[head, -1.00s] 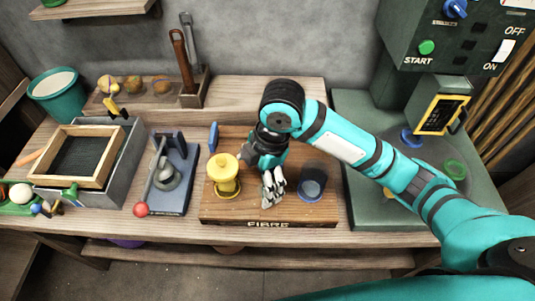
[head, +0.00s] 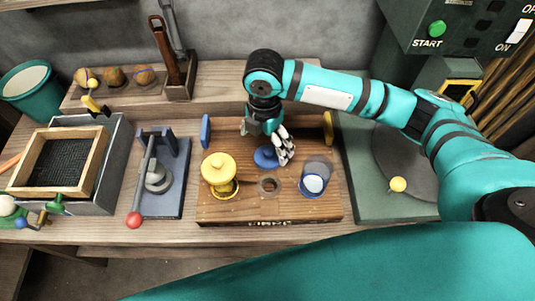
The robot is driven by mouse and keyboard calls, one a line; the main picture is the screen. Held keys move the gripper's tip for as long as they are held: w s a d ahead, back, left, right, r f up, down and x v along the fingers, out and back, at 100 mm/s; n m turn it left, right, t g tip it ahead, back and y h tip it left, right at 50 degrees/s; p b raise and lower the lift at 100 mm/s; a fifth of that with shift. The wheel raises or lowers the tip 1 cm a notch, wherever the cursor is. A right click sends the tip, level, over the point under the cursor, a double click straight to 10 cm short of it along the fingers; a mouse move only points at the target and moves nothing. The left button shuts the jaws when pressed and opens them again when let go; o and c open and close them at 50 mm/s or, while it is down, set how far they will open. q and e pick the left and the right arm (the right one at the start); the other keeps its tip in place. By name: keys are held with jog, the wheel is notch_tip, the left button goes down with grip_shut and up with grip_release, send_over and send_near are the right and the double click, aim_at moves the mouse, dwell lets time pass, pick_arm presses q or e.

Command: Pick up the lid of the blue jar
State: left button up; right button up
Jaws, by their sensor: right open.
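The blue lid (head: 266,158), round with a small knob, lies on the wooden fibre board (head: 225,208). To its right stands a dark see-through jar (head: 316,172) with blue inside, its top uncovered. My right gripper (head: 265,139) is open and empty, pointing down just behind and above the blue lid. One pale jointed finger is right of the lid and the other, darker, is to its left rear. I cannot tell whether either touches the lid. My left gripper is not in view.
A yellow lidded jar (head: 219,174) stands left on the board, and a small ring (head: 268,187) lies in front of the lid. A lever press (head: 158,180) and a framed screen (head: 60,165) stand further left. A green machine (head: 385,205) is at right.

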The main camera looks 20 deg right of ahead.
aim_at(267, 153)
jog(key=shift+f, duration=0.55)
jog(key=shift+s+f, duration=0.1)
jog(key=shift+f, duration=0.3)
jog(key=f, duration=0.3)
jog(key=shift+w+d+f, duration=0.2)
jog(key=shift+w+f, duration=0.05)
jog(key=shift+f, duration=0.6)
jog(key=c, duration=0.8)
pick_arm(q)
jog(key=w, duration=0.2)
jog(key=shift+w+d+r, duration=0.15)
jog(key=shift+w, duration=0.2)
pick_arm(e)
jog(key=shift+c, duration=1)
